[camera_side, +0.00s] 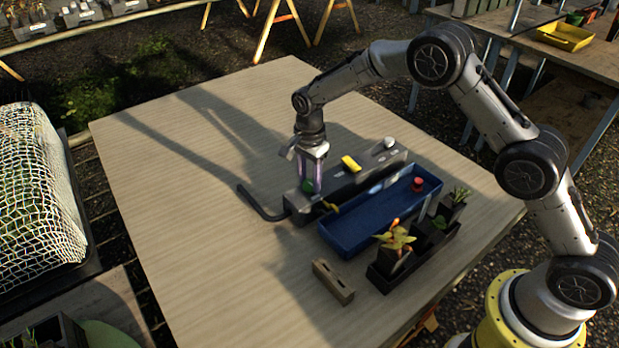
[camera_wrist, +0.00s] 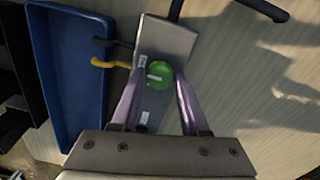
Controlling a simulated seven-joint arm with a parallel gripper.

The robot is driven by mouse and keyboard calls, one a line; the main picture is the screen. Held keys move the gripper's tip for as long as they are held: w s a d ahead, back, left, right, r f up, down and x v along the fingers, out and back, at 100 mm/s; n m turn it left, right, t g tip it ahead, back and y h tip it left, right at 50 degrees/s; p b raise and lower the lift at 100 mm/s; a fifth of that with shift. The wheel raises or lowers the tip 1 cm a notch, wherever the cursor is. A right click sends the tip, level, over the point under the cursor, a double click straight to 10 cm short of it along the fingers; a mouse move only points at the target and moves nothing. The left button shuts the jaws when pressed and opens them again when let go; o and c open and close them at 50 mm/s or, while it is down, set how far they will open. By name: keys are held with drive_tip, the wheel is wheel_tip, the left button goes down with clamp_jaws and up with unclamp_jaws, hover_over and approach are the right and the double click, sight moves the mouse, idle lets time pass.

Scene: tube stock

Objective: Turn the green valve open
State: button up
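The green valve (camera_wrist: 160,79) is a round knob with a pale mark across it, on top of a grey box (camera_wrist: 168,38). Pale labels sit on the box beside and below the knob in the wrist view. The valve shows partly in the side view (camera_side: 307,186), at the near left end of the box (camera_side: 345,186). My gripper (camera_wrist: 159,72) points down over that end, its fingers on either side of the valve. The fingers look open with narrow gaps to the knob; whether either touches it is unclear. It also shows in the side view (camera_side: 311,187).
A blue tray (camera_side: 345,244) with a red knob (camera_side: 418,184) lies right of the box. A yellow piece (camera_side: 351,163) and white knob (camera_side: 389,143) top the box. A black pipe (camera_side: 262,209) leaves its left end. Potted plants (camera_side: 395,240) stand right; the table's left is clear.

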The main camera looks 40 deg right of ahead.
clamp_jaws()
drive_tip(key=shift+n, duration=0.4)
drive_tip(key=n, duration=0.3)
drive_tip(key=shift+r+n, duration=0.1)
drive_tip(key=shift+n, duration=0.3)
drive_tip(key=n, duration=0.4)
drive_tip(key=shift+n, duration=0.3)
drive_tip(key=n, duration=0.8)
drive_tip(key=shift+w+n, duration=0.1)
drive_tip(key=shift+n, duration=0.2)
